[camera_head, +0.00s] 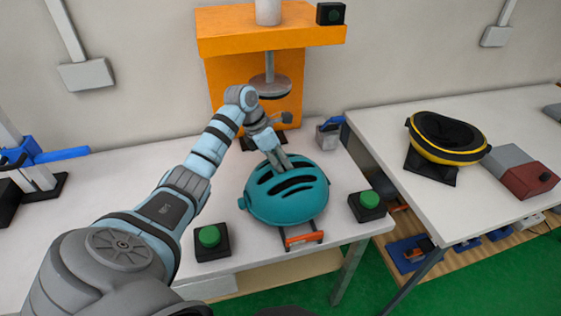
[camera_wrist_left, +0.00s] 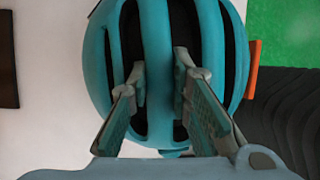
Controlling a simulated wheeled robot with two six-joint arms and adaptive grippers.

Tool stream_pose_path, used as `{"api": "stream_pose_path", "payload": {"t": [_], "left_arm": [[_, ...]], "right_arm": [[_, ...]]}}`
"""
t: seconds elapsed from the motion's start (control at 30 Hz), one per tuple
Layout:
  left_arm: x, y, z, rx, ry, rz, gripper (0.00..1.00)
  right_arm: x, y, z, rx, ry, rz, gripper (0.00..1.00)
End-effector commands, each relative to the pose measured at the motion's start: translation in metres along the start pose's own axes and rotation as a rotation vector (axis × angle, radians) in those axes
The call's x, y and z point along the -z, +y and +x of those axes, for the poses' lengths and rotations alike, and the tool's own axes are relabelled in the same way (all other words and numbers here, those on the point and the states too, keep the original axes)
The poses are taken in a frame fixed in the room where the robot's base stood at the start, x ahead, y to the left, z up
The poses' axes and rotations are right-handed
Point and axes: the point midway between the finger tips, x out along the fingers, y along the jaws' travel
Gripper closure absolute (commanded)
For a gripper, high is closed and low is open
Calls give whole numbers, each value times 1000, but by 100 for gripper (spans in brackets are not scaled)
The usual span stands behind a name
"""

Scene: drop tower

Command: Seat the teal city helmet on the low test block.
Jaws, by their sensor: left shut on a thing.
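The teal helmet (camera_head: 287,200) is at the front of the left table, below the orange drop tower, with its slotted shell upward. My left gripper (camera_head: 279,164) reaches it from above and behind. In the left wrist view my left gripper (camera_wrist_left: 160,85) has its two fingers in vent slots, on either side of a rib of the helmet (camera_wrist_left: 158,30), and is shut on it. I cannot make out the low test block; whatever lies under the helmet is hidden. I cannot tell if the helmet is resting or held just up. My right gripper is not in view.
An orange handle (camera_head: 304,238) on rails sticks out in front of the helmet. Green buttons stand left (camera_head: 209,236) and right (camera_head: 368,200) of it. The orange drop tower (camera_head: 272,37) with its round plate is behind.

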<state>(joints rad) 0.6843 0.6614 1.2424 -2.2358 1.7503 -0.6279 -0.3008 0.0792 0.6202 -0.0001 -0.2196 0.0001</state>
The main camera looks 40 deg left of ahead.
Motion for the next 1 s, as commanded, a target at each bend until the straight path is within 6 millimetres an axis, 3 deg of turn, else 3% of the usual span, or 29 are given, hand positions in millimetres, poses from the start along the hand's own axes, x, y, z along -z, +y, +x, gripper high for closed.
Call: {"api": "stream_pose_path", "payload": {"t": [0.27, 0.3, 0.43, 0.47, 0.77, 0.83, 1.0], "left_arm": [[5, -3, 6, 13, 12, -6, 100], [5, -3, 6, 14, 12, -6, 80], [5, -2, 5, 12, 12, -7, 59], [5, -2, 5, 12, 12, -7, 58], [4, -1, 3, 6, 8, -5, 58], [3, -1, 3, 6, 8, -4, 68], [3, -1, 3, 5, 6, -3, 73]], "right_arm": [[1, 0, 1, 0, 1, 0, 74], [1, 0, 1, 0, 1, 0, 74], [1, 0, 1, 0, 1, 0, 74], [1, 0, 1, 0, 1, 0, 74], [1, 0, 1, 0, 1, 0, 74], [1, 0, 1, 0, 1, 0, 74], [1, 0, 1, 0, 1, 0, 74]]}}
